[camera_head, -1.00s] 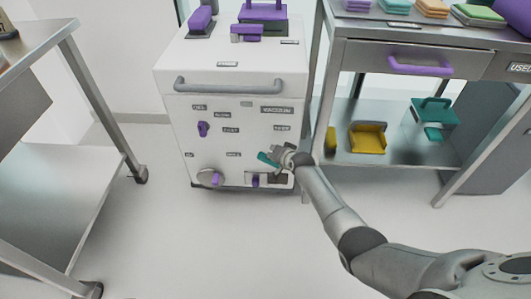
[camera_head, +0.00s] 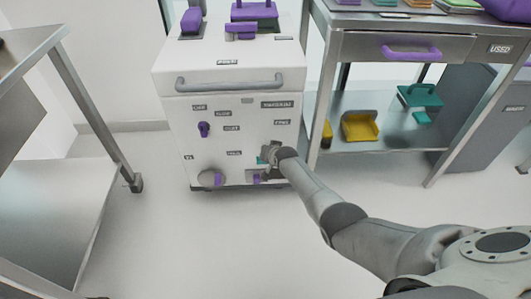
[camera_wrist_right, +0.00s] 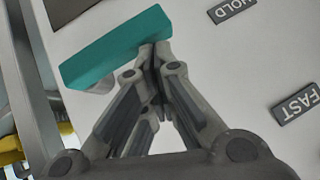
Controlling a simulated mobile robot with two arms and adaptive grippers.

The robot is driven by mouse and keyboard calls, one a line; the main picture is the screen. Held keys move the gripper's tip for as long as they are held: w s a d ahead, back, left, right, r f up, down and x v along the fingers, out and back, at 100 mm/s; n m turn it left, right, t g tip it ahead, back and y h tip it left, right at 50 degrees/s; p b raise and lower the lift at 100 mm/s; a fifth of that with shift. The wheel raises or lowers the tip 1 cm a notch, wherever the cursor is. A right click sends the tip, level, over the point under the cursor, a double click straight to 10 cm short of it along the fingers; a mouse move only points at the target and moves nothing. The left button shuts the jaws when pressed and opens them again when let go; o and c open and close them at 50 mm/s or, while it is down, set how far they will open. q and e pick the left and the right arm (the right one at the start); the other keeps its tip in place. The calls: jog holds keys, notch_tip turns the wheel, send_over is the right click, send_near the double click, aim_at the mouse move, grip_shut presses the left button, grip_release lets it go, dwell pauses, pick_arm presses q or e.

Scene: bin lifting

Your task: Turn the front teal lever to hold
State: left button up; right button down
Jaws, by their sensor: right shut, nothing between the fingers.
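The teal lever (camera_wrist_right: 115,48) is on the white front panel of the cabinet (camera_head: 228,140). In the right wrist view it lies slanted, its right end at my fingertips. In the head view only a small teal part (camera_head: 262,160) shows beside my gripper. My right gripper (camera_wrist_right: 157,52) is shut and empty, its tips against or just over the lever's end; I cannot tell if they touch. It also shows in the head view (camera_head: 267,153), low on the panel's right side. The HOLD label (camera_wrist_right: 232,10) and the FAST label (camera_wrist_right: 297,103) are right of the lever in the wrist view.
A steel table (camera_head: 60,150) stands left. A steel bench (camera_head: 375,45) with a shelf stands close to the right. Floor in front is clear.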

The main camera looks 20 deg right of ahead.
pick_arm(q)
jog(key=shift+w+d+r, duration=0.1)
jog(key=shift+w, duration=0.25)
pick_arm(e)
jog(key=shift+f, duration=0.1)
jog(key=shift+a, duration=0.1)
jog(key=shift+s, duration=0.1)
jog(key=v, duration=1.2)
dwell(0.4)
dwell(0.4)
